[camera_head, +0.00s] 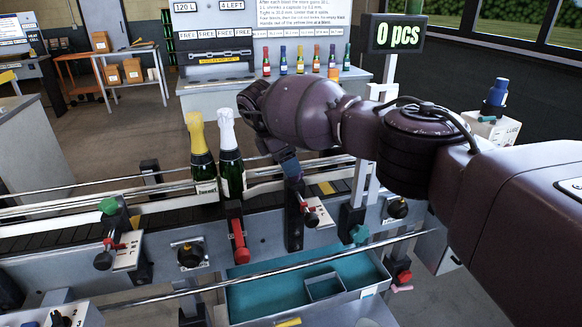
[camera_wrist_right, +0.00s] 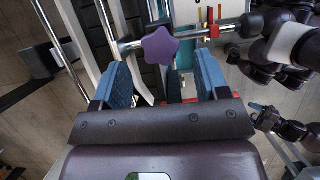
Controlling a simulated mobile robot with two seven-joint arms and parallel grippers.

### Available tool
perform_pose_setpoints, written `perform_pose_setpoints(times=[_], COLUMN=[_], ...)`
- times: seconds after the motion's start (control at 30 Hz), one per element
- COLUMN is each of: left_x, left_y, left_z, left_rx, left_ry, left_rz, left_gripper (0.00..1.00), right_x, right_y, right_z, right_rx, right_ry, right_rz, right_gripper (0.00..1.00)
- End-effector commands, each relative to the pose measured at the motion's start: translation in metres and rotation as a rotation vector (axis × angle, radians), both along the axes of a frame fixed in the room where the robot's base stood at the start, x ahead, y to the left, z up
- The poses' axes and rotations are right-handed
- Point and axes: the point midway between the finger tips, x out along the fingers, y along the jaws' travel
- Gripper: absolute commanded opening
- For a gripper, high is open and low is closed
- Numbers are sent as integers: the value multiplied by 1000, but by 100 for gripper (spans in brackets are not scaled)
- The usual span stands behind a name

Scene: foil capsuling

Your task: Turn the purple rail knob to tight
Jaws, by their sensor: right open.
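The purple rail knob (camera_wrist_right: 160,45) is star-shaped and sits on a metal rod in the right wrist view. My right gripper (camera_wrist_right: 164,78) is open, with one blue-padded finger on each side of the knob's line. The knob appears just beyond the fingertips, with a gap on both sides; I cannot tell whether it touches anything.
Two bottles, gold-topped (camera_head: 202,155) and white-topped (camera_head: 230,155), stand on the conveyor (camera_head: 120,217) left of my gripper. A teal-lined tray (camera_head: 270,300) lies in front.

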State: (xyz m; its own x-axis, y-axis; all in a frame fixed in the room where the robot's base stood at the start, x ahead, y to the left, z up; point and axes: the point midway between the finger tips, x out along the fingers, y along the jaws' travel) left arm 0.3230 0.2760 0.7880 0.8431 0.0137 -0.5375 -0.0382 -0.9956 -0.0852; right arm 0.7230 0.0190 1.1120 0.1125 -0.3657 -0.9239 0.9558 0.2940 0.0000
Motion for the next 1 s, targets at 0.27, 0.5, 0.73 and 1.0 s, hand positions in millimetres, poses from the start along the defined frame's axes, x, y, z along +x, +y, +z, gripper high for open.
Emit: perform_pose_setpoints(times=[0.27,0.5,0.73,1.0], left_x=[2,1,-2,-4], left_y=[0,0,0,0], left_z=[-2,-5,-6,-7], left_rx=[-1,-1,-1,0], left_ry=[-2,0,5,10], left_rz=[-1,-1,1,2], left_gripper=[60,60,60,60], right_x=[-5,-9,-9,-9], right_y=[19,28,30,30], right_z=[47,70,75,74], right_rx=[1,0,1,1], right_ry=[-2,0,2,1], right_rz=[1,1,1,1], right_gripper=[68,68,68,68])
